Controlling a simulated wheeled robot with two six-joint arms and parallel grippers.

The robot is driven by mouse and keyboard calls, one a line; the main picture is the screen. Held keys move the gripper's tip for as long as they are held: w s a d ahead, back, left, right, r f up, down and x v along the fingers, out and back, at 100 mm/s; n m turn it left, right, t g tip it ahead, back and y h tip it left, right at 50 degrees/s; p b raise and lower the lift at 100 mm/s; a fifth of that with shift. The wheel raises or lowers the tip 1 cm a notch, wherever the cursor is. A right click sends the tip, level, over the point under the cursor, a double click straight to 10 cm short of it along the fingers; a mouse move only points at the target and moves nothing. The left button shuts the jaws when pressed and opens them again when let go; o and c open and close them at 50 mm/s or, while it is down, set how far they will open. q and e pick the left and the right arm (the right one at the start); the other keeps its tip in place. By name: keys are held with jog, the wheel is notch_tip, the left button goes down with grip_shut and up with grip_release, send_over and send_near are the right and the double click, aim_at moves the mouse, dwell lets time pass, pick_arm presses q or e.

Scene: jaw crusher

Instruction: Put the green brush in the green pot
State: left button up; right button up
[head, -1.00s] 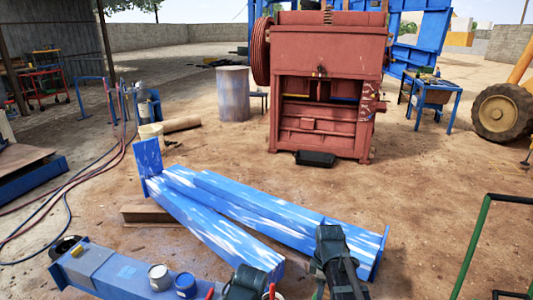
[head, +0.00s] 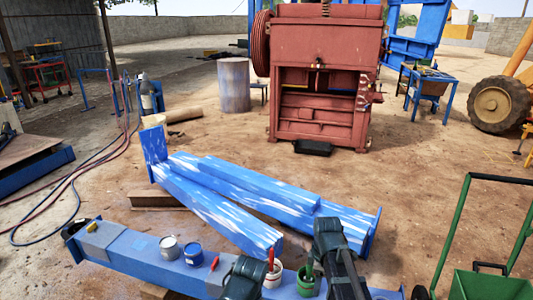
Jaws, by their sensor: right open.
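The green pot (head: 309,287) stands on the blue beam at the bottom of the head view, right of centre. A green brush (head: 309,270) shows at its mouth, with the handle up. I cannot tell how deep it sits or whether it leans on the rim. My right gripper (head: 319,262) is open, just right of the green brush and close above the pot. Its dark arm hides part of that area. Of my left arm only a dark part shows at the bottom, and its gripper is not seen.
A pot with a red brush (head: 272,272) stands left of the green pot. A white pot (head: 168,247) and a blue pot (head: 192,254) stand further left on the blue beam (head: 130,250). White-streaked blue beams (head: 230,210) lie behind. A green cart (head: 490,285) is at right.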

jog(key=s+a+r+m+h+p, duration=0.1)
jog(key=s+a+r+m+p, duration=0.9)
jog(key=s, duration=0.3)
jog(key=shift+s+r+m+p, duration=0.3)
jog(key=shift+r+p, duration=0.25)
jog(key=shift+r, duration=0.2)
dwell(0.5)
